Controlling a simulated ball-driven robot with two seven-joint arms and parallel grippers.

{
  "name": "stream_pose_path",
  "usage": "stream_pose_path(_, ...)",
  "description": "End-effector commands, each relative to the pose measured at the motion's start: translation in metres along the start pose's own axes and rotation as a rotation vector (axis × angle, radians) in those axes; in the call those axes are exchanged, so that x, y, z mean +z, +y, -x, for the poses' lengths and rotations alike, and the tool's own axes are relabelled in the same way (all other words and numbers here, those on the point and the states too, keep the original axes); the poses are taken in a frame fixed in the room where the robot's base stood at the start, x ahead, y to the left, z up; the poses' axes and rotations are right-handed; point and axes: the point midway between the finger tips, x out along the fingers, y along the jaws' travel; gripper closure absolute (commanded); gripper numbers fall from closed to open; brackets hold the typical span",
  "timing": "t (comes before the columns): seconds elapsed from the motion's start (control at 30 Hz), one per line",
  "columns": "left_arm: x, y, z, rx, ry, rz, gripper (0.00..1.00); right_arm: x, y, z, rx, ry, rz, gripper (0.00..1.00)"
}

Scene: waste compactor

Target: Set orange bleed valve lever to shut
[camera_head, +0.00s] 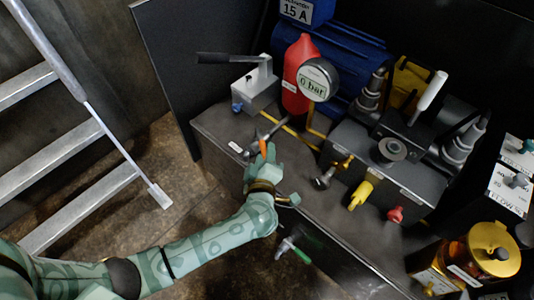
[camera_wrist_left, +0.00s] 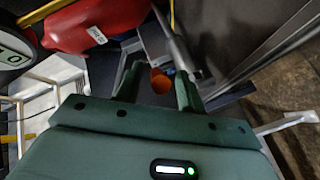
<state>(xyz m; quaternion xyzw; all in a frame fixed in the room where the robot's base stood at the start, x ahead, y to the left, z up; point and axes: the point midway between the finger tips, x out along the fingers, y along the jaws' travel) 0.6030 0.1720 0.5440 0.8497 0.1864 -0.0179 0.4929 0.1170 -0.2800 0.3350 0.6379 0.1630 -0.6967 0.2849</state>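The orange lever (camera_head: 263,149) shows as a small orange end just beyond my left gripper (camera_head: 261,163) in the head view, near the bench's left edge. In the left wrist view the rounded orange lever end (camera_wrist_left: 160,82) lies between the two dark green fingers of my left gripper (camera_wrist_left: 158,88). The fingers stand apart on either side of it, with a narrow gap, so the gripper looks open. I cannot tell whether a finger touches it. The lever's pivot and valve body are mostly hidden by the gripper. My right gripper is not in view.
Close by are a grey hand pump (camera_head: 256,90) with a black handle, a red bottle (camera_head: 298,75) and a round gauge (camera_head: 318,79) reading 0 bar. Yellow (camera_head: 361,193) and red (camera_head: 396,214) handles stand right. A green-handled tap (camera_head: 298,252) sits low in front. A ladder (camera_head: 75,150) is left.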

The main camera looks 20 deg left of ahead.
Motion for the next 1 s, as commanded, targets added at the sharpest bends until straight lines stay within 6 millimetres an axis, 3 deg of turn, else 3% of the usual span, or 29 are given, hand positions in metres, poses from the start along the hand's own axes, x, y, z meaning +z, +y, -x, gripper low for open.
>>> stream_pose_path(0.2,0.000,-0.001,-0.011,-0.001,0.000,-0.001,0.61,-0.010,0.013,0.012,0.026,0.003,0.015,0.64)
stream_pose_path(0.47,-0.001,0.000,-0.011,0.000,0.001,-0.001,0.61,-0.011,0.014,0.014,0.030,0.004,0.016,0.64)
stream_pose_path(0.5,-0.001,0.000,-0.011,0.000,0.001,-0.001,0.64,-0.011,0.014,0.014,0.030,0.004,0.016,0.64)
stream_pose_path(0.63,0.000,0.000,-0.011,0.000,0.000,-0.001,1.00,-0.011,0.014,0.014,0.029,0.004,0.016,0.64)
stream_pose_path(0.87,0.002,0.003,-0.012,-0.014,0.025,0.008,1.00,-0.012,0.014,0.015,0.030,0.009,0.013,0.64)
stream_pose_path(1.0,0.008,0.008,-0.015,-0.068,0.107,0.032,1.00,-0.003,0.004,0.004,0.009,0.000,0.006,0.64)
